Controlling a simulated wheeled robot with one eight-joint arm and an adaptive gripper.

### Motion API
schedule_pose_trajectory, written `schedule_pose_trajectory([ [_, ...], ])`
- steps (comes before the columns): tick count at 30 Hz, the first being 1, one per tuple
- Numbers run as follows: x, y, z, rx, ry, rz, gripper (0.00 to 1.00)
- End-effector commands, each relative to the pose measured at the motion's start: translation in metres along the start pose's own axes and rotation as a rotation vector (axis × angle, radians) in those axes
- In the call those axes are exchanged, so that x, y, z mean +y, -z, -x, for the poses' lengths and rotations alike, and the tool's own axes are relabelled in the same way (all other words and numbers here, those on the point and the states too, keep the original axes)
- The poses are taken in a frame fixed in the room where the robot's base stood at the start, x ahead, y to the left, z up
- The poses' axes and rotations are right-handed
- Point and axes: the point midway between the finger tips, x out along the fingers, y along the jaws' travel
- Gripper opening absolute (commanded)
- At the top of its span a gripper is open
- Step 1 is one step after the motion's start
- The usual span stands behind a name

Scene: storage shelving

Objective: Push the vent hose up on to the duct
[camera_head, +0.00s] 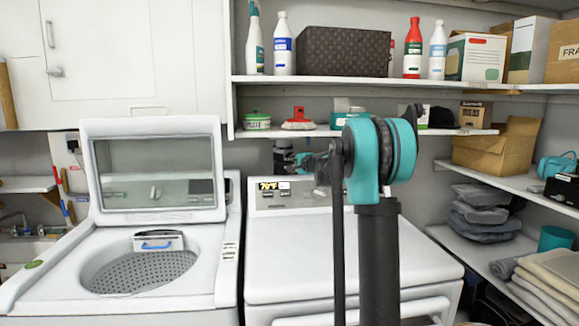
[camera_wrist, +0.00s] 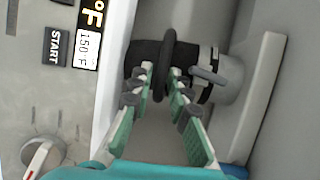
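In the wrist view a black hose end (camera_wrist: 143,53) with a thick dark ring (camera_wrist: 168,50) around it lies beside the dryer's control panel. To its right is a light grey duct (camera_wrist: 232,75) with a dark clamp band at its mouth; whether the hose is seated on it I cannot tell. My gripper (camera_wrist: 161,72) has its green-padded fingers on either side of the ring; whether they squeeze it is unclear. In the head view my gripper (camera_head: 312,160) is small, behind my teal arm joint, near dark hose parts (camera_head: 283,152) behind the dryer.
The white dryer (camera_head: 300,240) stands below my arm, its panel (camera_head: 280,192) at the back. The washer (camera_head: 150,235), lid up, stands left. A loaded shelf (camera_head: 270,132) hangs above the hose, leaving little height. Shelves with boxes and folded cloths stand right.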

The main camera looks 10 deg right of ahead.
Motion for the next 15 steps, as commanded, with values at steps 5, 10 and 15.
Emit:
schedule_pose_trajectory([
  [5,0.000,0.000,0.000,0.000,0.000,0.000,0.31],
  [10,0.000,0.000,0.000,0.000,0.000,0.001,0.31],
  [15,0.000,0.000,0.011,0.000,0.000,0.000,0.31],
])
